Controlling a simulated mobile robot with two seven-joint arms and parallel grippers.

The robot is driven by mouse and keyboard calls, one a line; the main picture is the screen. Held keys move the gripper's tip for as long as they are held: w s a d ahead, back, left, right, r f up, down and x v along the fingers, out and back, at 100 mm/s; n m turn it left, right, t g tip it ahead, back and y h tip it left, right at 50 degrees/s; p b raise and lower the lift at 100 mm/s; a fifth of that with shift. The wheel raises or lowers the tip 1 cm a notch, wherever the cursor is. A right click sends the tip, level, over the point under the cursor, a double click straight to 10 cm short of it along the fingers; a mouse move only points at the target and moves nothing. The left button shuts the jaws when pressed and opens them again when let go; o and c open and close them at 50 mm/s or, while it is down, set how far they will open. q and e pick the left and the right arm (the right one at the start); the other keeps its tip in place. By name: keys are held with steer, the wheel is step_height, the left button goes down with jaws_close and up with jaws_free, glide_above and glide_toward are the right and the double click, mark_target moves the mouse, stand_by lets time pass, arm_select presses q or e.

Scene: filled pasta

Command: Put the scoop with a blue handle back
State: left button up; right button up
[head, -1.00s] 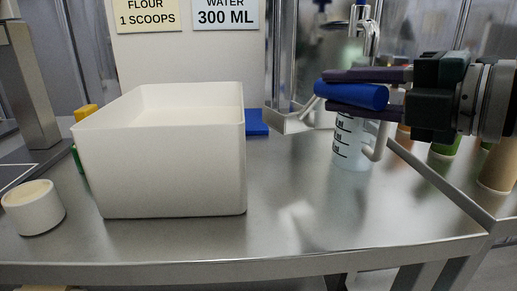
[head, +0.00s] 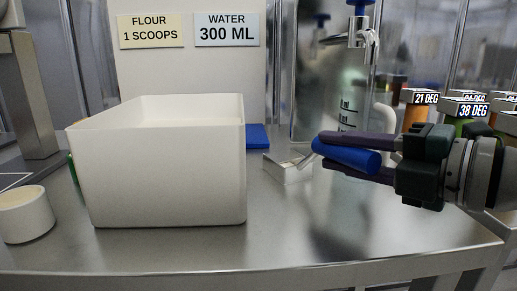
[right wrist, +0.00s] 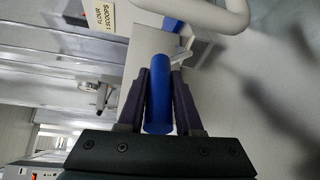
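The scoop's blue handle (head: 346,155) lies between the purple fingers of my right gripper (head: 350,152), which is shut on it above the steel table. The right wrist view also shows the blue handle (right wrist: 159,95) squeezed between both fingers (right wrist: 160,90). A thin metal shank leads from the handle toward a boxy metal scoop head (head: 287,170), left of the gripper. I cannot tell whether the head touches the table or what is in it. My left gripper is not in view.
A large white bin (head: 165,180) stands left of the scoop, with a small white cup (head: 24,215) beyond it. A blue object (head: 257,135) lies behind the bin. A clear measuring jug (head: 352,115) stands behind the gripper. Labelled containers (head: 466,110) stand at right. The table front is clear.

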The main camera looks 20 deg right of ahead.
steer(key=o, duration=0.4)
steer(key=shift+r+p, duration=0.25)
steer(key=shift+p, duration=0.1)
steer(key=b+v, duration=0.1)
steer(key=v, duration=0.2)
steer(key=b+v, duration=0.2)
steer(key=v, duration=0.2)
steer(key=b+v, duration=0.2)
steer(key=v, duration=0.1)
steer(key=shift+s+d+f, duration=0.2)
steer(key=shift+s+f, duration=0.1)
steer(key=shift+s, duration=0.05)
steer(key=shift+s+d+r+b, duration=0.2)
steer(key=shift+s+r+b, duration=0.15)
steer(key=shift+s, duration=0.25)
